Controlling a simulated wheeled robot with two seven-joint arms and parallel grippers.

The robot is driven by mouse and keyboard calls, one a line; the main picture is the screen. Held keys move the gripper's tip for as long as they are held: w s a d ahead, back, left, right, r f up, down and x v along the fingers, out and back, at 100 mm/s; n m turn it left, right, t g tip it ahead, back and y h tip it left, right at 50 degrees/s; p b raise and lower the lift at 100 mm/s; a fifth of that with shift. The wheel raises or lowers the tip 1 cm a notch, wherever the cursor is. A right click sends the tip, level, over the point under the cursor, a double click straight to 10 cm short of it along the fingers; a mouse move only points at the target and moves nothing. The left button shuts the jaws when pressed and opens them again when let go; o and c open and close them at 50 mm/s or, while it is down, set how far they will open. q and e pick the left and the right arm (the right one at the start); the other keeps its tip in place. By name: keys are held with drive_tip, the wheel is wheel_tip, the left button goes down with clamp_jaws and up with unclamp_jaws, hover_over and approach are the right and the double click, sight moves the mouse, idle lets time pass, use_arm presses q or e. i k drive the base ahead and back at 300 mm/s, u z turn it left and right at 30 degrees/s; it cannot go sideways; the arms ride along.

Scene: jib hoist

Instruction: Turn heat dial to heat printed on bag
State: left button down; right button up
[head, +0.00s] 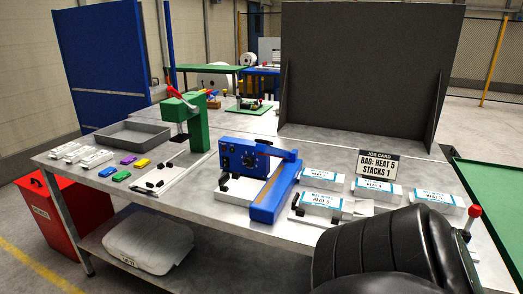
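A blue heat sealer (250,160) with a long blue arm stands on the middle of the metal bench. Its round dark heat dial (248,161) is on the front face of the blue housing. The dial's setting is too small to read. White bags (322,180) with a blue stripe, printed "HEAT 5", lie to the right of the sealer. A job card (378,164) behind them reads "BAG: HEAT 5, STACKS 1". Neither of my grippers shows in the head view.
A green press (195,125) with a red handle, a grey tray (132,134) and small coloured blocks (122,176) occupy the bench's left side. A tall dark panel (370,75) stands behind. A red bin (62,215) is at left. A dark ribbed shape hides the bench's right front.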

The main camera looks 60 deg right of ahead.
sight(248, 161)
drive_tip(key=z, duration=1.05)
drive_tip(key=i, duration=1.1)
drive_tip(key=z, duration=1)
